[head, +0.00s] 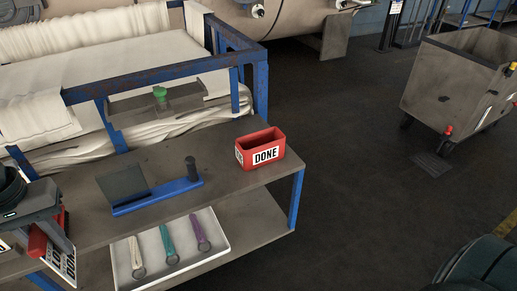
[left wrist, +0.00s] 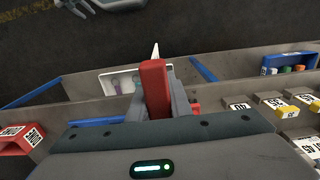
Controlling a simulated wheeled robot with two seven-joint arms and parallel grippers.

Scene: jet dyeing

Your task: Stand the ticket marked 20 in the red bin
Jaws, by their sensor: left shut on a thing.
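The red bin (head: 260,150) marked DONE stands at the right end of the workbench, open at the top. It also shows at the left edge of the left wrist view (left wrist: 14,139). My left gripper (head: 48,222) is at the far left of the head view, well apart from the bin. It is shut on a red piece, seen upright between the fingers in the left wrist view (left wrist: 155,88). I take it for a ticket; its number cannot be read from here. My right gripper is not in view.
A blue stand with a dark plate (head: 125,182) lies between my left gripper and the bin. A white tray (head: 218,228) with several ringed tags is on the lower shelf. Several white-labelled blocks (left wrist: 270,101) lie at the right of the wrist view. A grey cart (head: 450,85) stands apart.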

